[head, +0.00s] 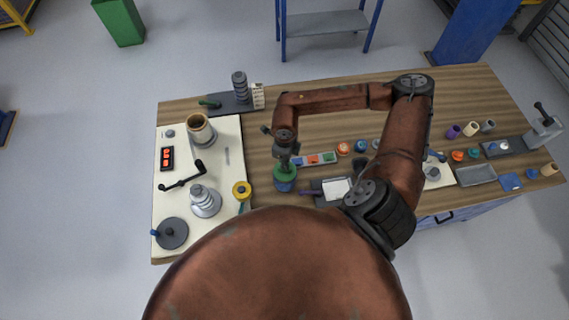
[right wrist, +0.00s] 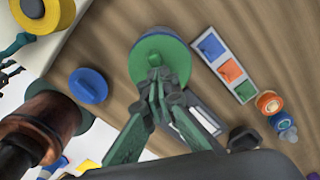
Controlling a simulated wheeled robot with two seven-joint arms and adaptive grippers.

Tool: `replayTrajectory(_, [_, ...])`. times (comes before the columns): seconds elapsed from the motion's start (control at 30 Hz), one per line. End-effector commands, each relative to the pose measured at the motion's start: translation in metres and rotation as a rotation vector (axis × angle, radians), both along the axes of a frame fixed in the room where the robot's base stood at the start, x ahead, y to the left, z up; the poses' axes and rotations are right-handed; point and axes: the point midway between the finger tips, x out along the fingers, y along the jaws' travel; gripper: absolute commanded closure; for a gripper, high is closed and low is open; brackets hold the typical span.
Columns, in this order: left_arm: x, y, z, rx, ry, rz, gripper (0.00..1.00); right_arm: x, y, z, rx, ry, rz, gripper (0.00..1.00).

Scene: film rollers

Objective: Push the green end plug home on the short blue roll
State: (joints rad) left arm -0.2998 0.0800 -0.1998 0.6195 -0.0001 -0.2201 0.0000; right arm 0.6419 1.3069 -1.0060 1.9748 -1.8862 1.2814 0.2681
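The green end plug (right wrist: 150,50) is a round green disc under my right gripper (right wrist: 159,80). The plug also shows in the head view (head: 286,171), left of the middle of the table. The right fingertips (head: 285,154) come together at the middle of the plug and appear shut on its grip, which they hide. The plug covers what is beneath it, so the short blue roll cannot be made out clearly, nor whether a gap remains. A blue disc with a raised tab (right wrist: 88,85) lies close by; it also shows in the head view (head: 284,187). My left gripper is not in view.
A tray of blue, orange and green pieces (right wrist: 226,66) lies beside the plug. A yellow roll (head: 242,189) stands at the edge of the cream mat (head: 225,135). A dark block with a white top (head: 337,188) lies right of the gripper. Bare wood (head: 340,120) lies behind.

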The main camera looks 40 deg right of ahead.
Motion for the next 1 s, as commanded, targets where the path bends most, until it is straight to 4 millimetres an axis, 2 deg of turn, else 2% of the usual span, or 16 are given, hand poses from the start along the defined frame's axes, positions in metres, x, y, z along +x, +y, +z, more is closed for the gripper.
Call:
replayTrajectory(0.37, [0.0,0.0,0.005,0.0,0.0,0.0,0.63,0.0,0.0,0.008,0.0,-0.001,0.0,1.0])
replayTrajectory(1.0, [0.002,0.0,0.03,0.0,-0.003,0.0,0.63,0.0,0.0,0.057,-0.001,-0.001,0.0,1.0])
